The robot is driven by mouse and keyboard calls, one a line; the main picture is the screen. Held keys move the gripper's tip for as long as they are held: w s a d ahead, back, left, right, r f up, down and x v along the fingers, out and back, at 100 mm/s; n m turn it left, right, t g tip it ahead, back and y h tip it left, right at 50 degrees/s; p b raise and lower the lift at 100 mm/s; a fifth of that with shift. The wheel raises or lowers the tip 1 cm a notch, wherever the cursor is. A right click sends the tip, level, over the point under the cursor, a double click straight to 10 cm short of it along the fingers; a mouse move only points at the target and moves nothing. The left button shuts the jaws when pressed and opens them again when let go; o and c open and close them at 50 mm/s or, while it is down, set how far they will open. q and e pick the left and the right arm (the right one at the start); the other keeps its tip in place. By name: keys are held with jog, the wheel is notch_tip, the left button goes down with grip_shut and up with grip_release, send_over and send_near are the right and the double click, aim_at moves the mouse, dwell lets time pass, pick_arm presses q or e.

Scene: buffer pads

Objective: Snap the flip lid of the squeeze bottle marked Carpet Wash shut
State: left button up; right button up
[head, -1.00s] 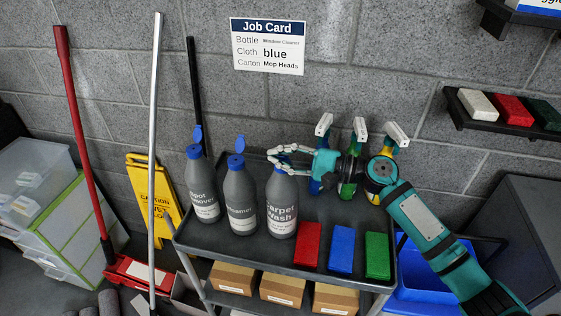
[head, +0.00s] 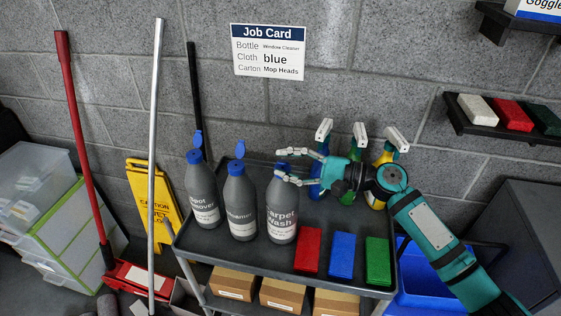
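The Carpet Wash squeeze bottle (head: 282,218) is grey with a white-lettered label and stands upright on the cart's top tray. Its blue cap (head: 283,167) shows partly between the fingers of my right gripper (head: 279,163). I see no flap standing up on this cap, but the fingers hide part of it. The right gripper is open, one finger above and behind the cap, the other across its front; whether they touch it I cannot tell. My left gripper is not in view.
Two similar grey bottles (head: 202,195) (head: 239,205) stand to the left with their blue lids raised. Spray bottles (head: 347,190) stand behind my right gripper. Red (head: 308,250), blue (head: 341,255) and green (head: 377,262) blocks lie at the tray's (head: 220,250) front right.

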jog(key=v, duration=1)
jog(key=shift+d, duration=0.2)
jog(key=shift+s, duration=0.1)
jog(key=shift+c, duration=0.4)
